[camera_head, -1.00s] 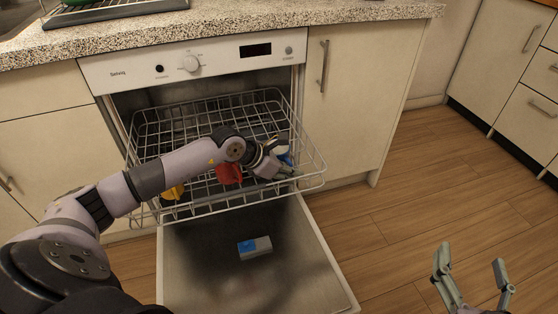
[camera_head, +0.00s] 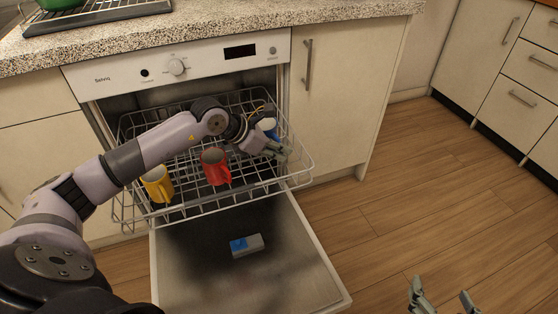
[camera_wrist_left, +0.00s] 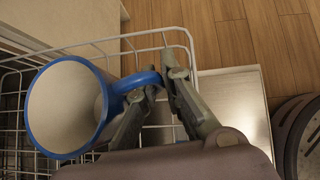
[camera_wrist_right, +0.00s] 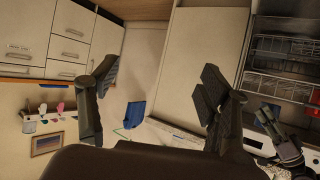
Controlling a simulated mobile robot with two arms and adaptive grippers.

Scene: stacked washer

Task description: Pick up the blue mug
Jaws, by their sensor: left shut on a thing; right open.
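The blue mug (camera_head: 267,126) is at the right side of the pulled-out upper dishwasher rack (camera_head: 300,172). It is partly hidden behind my left gripper (camera_head: 278,150). In the left wrist view the blue mug (camera_wrist_left: 32,112) shows its blue rim and pale inside, and my left gripper (camera_wrist_left: 158,78) is shut on its handle. The wire rack shows behind it; I cannot tell whether the mug still touches the rack. My right gripper (camera_head: 442,296) is open and empty at the lower right, over the floor; it also shows open in the right wrist view (camera_wrist_right: 157,78).
A red mug (camera_head: 213,166) and a yellow mug (camera_head: 157,184) stand in the rack, left of the blue mug. The open dishwasher door (camera_head: 280,275) carries a blue and grey block (camera_head: 247,245). A speckled countertop (camera_head: 220,32) lies above. The wooden floor at right is clear.

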